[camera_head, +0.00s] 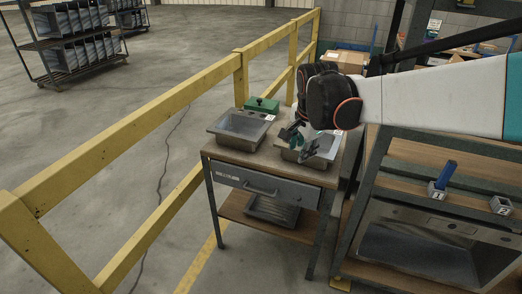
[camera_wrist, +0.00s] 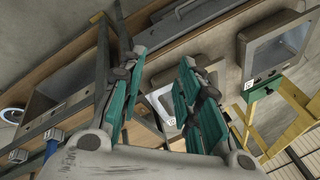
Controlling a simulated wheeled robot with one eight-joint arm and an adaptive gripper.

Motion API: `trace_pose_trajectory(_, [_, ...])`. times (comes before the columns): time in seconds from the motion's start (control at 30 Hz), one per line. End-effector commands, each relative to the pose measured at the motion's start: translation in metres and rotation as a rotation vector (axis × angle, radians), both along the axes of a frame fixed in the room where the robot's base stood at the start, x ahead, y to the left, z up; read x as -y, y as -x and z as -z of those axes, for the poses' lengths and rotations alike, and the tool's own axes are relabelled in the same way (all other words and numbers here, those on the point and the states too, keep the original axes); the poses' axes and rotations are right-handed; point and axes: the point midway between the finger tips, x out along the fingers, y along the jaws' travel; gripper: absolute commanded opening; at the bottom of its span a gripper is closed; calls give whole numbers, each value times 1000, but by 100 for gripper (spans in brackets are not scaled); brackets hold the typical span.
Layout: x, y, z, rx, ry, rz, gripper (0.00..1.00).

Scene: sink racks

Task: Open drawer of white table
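The table (camera_head: 228,157) has a wooden top, grey legs and a grey drawer (camera_head: 266,185) under the top, with a bar handle (camera_head: 260,189). The drawer front looks flush with the table, so it appears closed. In the wrist view the drawer front (camera_wrist: 200,20) lies at the top, beyond my fingers. My gripper (camera_head: 297,143) has green fingers and hangs above the right part of the tabletop, over the right sink basin (camera_head: 325,149). In the wrist view my gripper (camera_wrist: 162,62) has its fingers spread apart with nothing held between them. It is apart from the handle.
A left sink basin (camera_head: 240,129) and a green box (camera_head: 262,105) are on the tabletop. A yellow railing (camera_head: 130,107) runs along the left. A rack (camera_head: 425,245) stands close on the right. Floor before the table is clear.

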Motion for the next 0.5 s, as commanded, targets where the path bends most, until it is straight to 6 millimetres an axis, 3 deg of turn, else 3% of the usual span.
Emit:
trace_pose_trajectory(0.03, [-11,-17,8,-13,-16,48,31])
trace_pose_trajectory(0.2, [-42,-62,42,-58,-69,237,31])
trace_pose_trajectory(0.5, [-100,-121,126,-121,-134,577,31])
